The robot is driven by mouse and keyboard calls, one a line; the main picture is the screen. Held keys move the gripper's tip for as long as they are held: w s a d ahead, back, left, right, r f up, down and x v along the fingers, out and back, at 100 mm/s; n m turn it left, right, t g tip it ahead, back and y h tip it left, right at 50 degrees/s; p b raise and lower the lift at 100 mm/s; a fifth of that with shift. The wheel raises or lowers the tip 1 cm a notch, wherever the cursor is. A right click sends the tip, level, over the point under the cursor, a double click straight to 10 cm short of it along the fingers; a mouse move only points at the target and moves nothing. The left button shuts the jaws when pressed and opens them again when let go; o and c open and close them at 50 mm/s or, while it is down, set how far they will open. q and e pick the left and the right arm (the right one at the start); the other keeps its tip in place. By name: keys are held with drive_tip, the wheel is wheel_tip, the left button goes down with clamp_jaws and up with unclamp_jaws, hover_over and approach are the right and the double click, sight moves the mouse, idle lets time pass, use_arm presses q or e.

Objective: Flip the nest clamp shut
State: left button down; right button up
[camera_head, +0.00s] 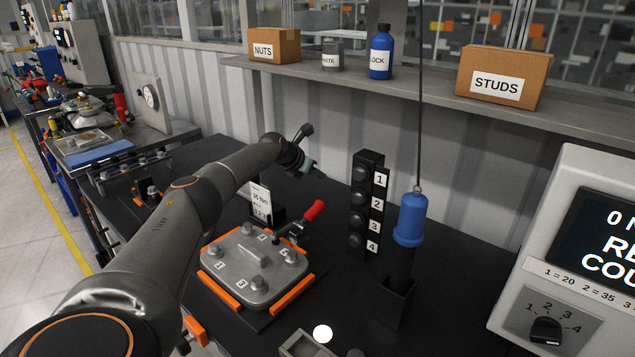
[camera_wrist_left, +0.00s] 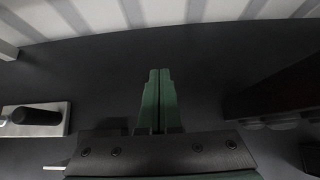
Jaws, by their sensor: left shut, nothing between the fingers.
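The nest clamp (camera_head: 297,225) stands at the far right corner of the nest. Its red handle (camera_head: 314,210) slants up to the right, away from the cover. I cannot tell whether its dark arm touches the cover. The grey metal cover (camera_head: 240,272) with several bolts lies in the nest between orange corner blocks (camera_head: 292,291). My left gripper (camera_head: 317,173) is above the bench beyond the clamp, apart from the red handle. Its green fingers (camera_wrist_left: 158,98) are together and empty in the left wrist view. My right gripper is not in view.
A black stack with numbers 1 to 4 (camera_head: 361,200) stands right of my left gripper. A blue hanging tool (camera_head: 410,218) sits in a black holder (camera_head: 395,300). A small card stand (camera_head: 262,200) is behind the cover. A shelf with boxes runs along the back.

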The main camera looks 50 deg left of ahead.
use_arm(q)
wheel_tip(320, 180, up, 7)
drive_tip(key=shift+w+f, duration=0.15)
drive_tip(key=shift+w, duration=0.05)
idle(0.6)
